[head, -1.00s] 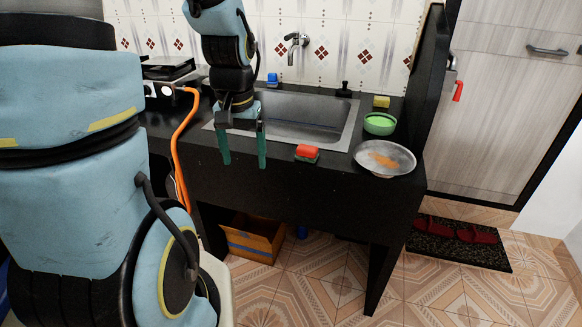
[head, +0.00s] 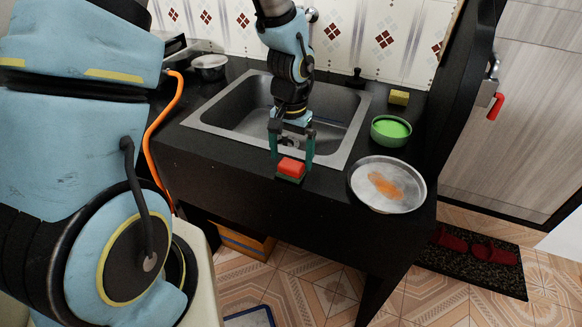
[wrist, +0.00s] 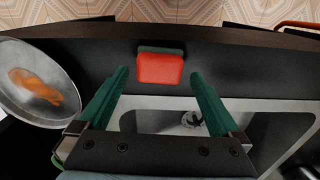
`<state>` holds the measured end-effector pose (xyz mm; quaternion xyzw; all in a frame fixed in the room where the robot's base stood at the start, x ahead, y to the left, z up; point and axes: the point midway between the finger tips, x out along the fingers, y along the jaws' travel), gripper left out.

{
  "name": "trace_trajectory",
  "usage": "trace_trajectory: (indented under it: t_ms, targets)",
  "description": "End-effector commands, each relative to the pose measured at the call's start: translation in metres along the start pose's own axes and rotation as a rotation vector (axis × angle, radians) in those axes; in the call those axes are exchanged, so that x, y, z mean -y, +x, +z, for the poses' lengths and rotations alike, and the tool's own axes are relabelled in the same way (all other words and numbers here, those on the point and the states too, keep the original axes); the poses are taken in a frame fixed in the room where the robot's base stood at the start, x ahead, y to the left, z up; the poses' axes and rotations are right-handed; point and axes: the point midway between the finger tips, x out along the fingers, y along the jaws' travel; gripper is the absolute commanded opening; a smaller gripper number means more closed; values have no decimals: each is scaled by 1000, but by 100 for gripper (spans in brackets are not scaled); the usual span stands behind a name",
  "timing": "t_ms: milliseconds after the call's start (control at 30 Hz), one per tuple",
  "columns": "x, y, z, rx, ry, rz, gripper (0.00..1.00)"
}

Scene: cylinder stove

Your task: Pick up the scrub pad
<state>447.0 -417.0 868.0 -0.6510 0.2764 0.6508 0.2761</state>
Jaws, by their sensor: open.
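A small block with a red top and a dark green base, which looks like the scrub pad (head: 291,168), lies on the black counter at its front edge, before the sink. It also shows in the wrist view (wrist: 160,68), near the top centre. My gripper (head: 292,163) is open, with its green fingers pointing down around the pad's left and right sides in the head view. In the wrist view my gripper (wrist: 158,74) has a gap between each fingertip and the pad, and the pad lies mostly beyond the tips. How high the tips are above the counter is unclear.
The sink (head: 225,108) is behind the pad. A metal plate (head: 362,199) with an orange patch is to the right, with a green bowl (head: 391,131) and a yellow sponge (head: 398,97) behind it. A metal bowl (head: 210,67) stands at the back left.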

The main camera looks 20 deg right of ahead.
Motion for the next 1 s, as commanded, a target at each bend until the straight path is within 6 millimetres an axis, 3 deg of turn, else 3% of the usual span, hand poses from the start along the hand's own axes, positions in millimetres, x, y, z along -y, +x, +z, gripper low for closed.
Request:
trace_trajectory:
  t_ms: [233, 567, 1000]
  targets:
    - [-1, 30, 2, 3, 2, 0, 100]
    - [0, 35, 1, 0, 0, 0, 99]
    - [0, 34, 1, 0, 0, 0, 49]
